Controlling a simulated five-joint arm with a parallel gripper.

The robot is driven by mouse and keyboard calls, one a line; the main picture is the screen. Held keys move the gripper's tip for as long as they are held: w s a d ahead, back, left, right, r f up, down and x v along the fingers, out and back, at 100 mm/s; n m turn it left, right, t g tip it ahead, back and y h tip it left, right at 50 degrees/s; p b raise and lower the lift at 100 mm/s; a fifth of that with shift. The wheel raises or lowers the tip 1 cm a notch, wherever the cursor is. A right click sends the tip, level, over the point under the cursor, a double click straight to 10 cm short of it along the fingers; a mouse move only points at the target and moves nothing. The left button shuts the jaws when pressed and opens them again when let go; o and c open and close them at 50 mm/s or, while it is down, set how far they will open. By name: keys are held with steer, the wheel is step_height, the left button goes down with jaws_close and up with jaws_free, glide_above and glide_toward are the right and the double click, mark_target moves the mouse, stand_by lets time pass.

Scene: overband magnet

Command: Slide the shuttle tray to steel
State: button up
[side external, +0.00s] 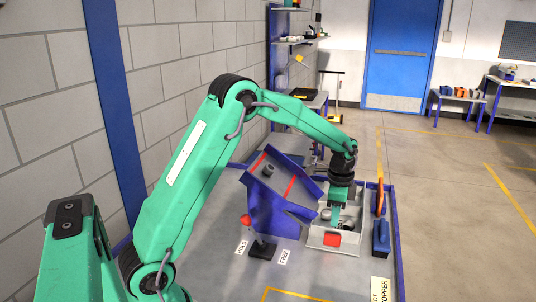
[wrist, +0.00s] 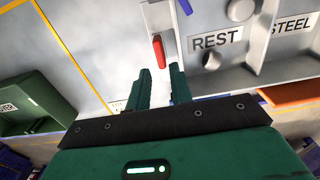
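A light grey tray-like unit with raised walls (side external: 357,214) stands below my gripper (side external: 337,224) in the side view. A red handle (side external: 332,239) shows at its front. In the wrist view the red handle (wrist: 158,50) lies just ahead of the gap between the fingertips of my gripper (wrist: 160,70). The fingers are apart and nothing is visibly held; contact with the handle cannot be told. To the right are the labels REST (wrist: 216,40) and STEEL (wrist: 292,25), with a grey wall (wrist: 262,35) between them. The shuttle tray's exact outline is unclear.
Left of the unit is a blue chute (side external: 268,212) with red stripes. A red-knobbed lever (side external: 246,220) stands by HOLD and FREE labels. A green bin (wrist: 40,105) lies left in the wrist view.

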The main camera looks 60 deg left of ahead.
mark_target(333, 235)
steer(key=shift+f, duration=0.15)
steer(key=shift+f, duration=3.75)
jaws_close()
